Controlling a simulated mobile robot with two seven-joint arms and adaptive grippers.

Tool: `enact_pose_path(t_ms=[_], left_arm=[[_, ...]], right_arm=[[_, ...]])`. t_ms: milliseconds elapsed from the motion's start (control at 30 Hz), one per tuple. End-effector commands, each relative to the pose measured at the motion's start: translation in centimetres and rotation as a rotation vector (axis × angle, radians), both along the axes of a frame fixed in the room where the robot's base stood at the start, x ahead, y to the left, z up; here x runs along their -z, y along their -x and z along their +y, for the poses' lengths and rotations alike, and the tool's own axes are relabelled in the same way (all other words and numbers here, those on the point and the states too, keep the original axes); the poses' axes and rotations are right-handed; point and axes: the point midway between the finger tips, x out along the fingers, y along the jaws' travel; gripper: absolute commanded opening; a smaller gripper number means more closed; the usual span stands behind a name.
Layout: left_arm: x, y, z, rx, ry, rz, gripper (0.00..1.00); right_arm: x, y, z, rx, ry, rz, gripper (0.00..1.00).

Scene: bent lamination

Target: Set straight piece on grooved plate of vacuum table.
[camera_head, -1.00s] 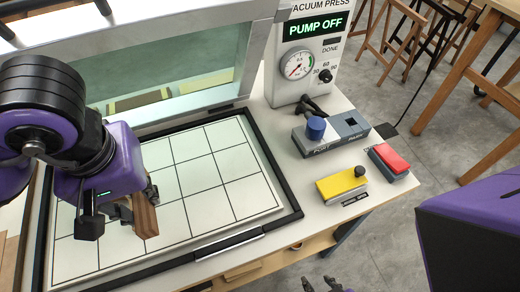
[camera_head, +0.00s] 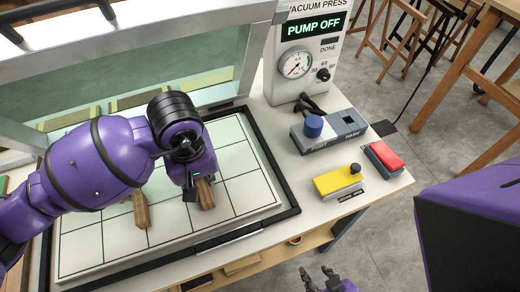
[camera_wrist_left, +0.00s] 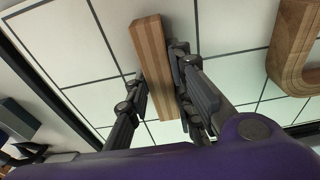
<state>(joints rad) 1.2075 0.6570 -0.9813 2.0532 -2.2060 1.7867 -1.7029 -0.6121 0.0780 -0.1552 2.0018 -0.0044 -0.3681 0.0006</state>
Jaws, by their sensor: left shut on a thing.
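The straight piece (camera_head: 206,194) is a short bar of striped light and dark wood. My left gripper (camera_head: 197,186) is shut on it, over the right half of the white grooved plate (camera_head: 240,163). In the left wrist view the straight piece (camera_wrist_left: 153,62) lies between the two fingers (camera_wrist_left: 160,95), its far end sticking out. Whether it touches the plate I cannot tell. A curved wooden piece (camera_wrist_left: 293,48) is on the plate to its right in that view; one end of it (camera_head: 141,209) shows left of the gripper in the head view. My right gripper (camera_head: 316,272) is open and empty at the bottom edge.
A black frame (camera_head: 278,185) surrounds the plate, and a raised clear-windowed lid (camera_head: 190,82) stands behind. To the right are the press panel (camera_head: 310,50) reading PUMP OFF, a blue-knobbed control block (camera_head: 335,131), a yellow block (camera_head: 338,181) and a red button (camera_head: 387,157).

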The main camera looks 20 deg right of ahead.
Motion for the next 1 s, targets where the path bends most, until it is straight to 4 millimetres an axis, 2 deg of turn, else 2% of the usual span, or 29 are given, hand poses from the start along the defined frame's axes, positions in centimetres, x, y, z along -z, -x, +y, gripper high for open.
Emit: enact_pose_path(t_ms=[367,400,533,833,1000], left_arm=[[0.5,0.0,0.0,0.000,0.000,0.000,0.00],[0.6,0.0,0.0,0.000,-0.001,0.000,0.23],[0.4,0.0,0.0,0.000,-0.001,0.000,0.40],[0.3,0.0,0.0,0.000,0.000,-0.001,0.40],[-1.2,0.0,-0.1,0.000,0.002,-0.006,0.40]], right_arm=[[0.4,0.0,0.0,-0.002,0.000,0.002,0.40],[0.4,0.0,0.1,-0.002,0.000,0.003,0.40],[0.3,0.0,0.1,-0.002,0.000,0.002,0.40],[0.2,-0.1,0.0,-0.002,0.000,-0.001,0.40],[-0.2,-0.3,0.0,0.000,0.000,-0.006,0.40]])
